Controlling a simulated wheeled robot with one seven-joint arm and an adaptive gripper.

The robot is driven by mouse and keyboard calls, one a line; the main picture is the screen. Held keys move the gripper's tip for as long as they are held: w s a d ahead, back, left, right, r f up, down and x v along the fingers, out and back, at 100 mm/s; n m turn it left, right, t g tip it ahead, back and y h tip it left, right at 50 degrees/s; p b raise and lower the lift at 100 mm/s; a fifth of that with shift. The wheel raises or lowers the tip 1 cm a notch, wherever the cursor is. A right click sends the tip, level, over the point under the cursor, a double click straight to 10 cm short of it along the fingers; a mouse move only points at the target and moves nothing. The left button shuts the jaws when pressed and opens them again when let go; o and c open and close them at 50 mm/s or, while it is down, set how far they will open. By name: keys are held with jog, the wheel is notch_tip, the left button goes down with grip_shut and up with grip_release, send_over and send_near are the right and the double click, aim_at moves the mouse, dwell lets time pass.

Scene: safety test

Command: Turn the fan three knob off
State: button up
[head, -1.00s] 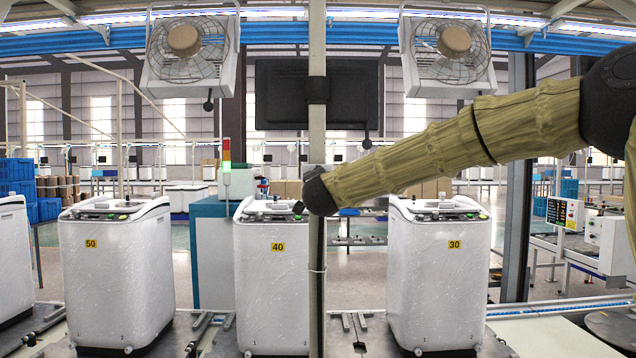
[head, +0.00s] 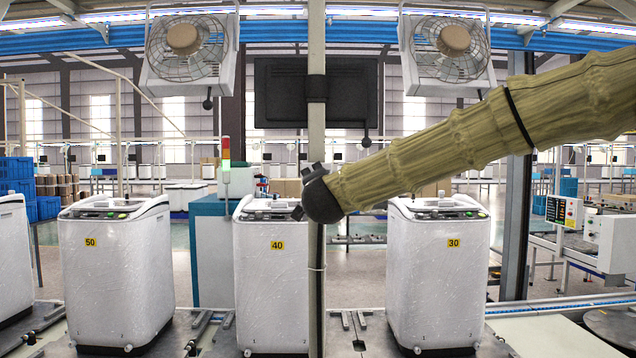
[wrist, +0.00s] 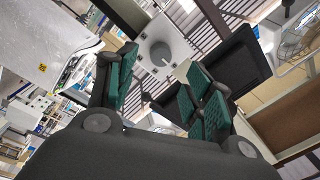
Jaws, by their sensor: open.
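In the wrist view, a pale grey box (wrist: 182,39) carries a round grey knob (wrist: 160,53) with a light pointer mark. The knob shows between and beyond my fingertips, apart from them. Which fan number it belongs to cannot be read. My gripper (wrist: 159,62) is open and empty, its green-padded fingers on either side of the knob in that view. In the head view, my gripper's dark end (head: 322,194) is in front of the middle post; its fingertips and the knob box are mostly hidden behind it.
A grey post (head: 317,140) stands just beyond my gripper, with a dark monitor (head: 345,93) above. Two caged fans (head: 186,48) (head: 450,48) hang overhead. White washers marked 50 (head: 115,270), 40 (head: 270,280) and 30 (head: 438,270) stand below.

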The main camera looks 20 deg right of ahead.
jog(key=v, duration=0.5)
jog(key=shift+w+f, duration=0.1)
jog(key=shift+f, duration=0.05)
notch_tip(320, 180, down, 17)
jog(key=w+a+n+g+y, duration=0.1)
jog(key=w+a+n+g, duration=0.1)
jog(key=n, duration=0.1)
jog(key=s+a+f+n+g+y, duration=0.15)
jog(key=s+f, duration=0.25)
jog(key=f, duration=1)
jog(key=s+f+n+g, duration=0.3)
jog(key=s+f, duration=0.1)
jog(key=f, duration=1)
jog(key=s+f+n+g+y, duration=0.1)
jog(key=s+f+n+g, duration=0.15)
jog(key=f, duration=1.05)
jog(key=s+f+n+g, duration=0.2)
jog(key=s+f+g, duration=0.2)
jog(key=s+f, duration=1.7)
jog(key=s+d+f+n+g, duration=0.1)
jog(key=s+f+g, duration=0.1)
jog(key=s, duration=0.9)
jog(key=s+f+n+g, duration=0.1)
jog(key=s+f+g, duration=0.2)
jog(key=s, duration=0.8)
jog(key=shift+s+d+f+n+y, duration=0.3)
jog(key=shift+d+f+n+y, duration=0.15)
jog(key=shift+f, duration=0.5)
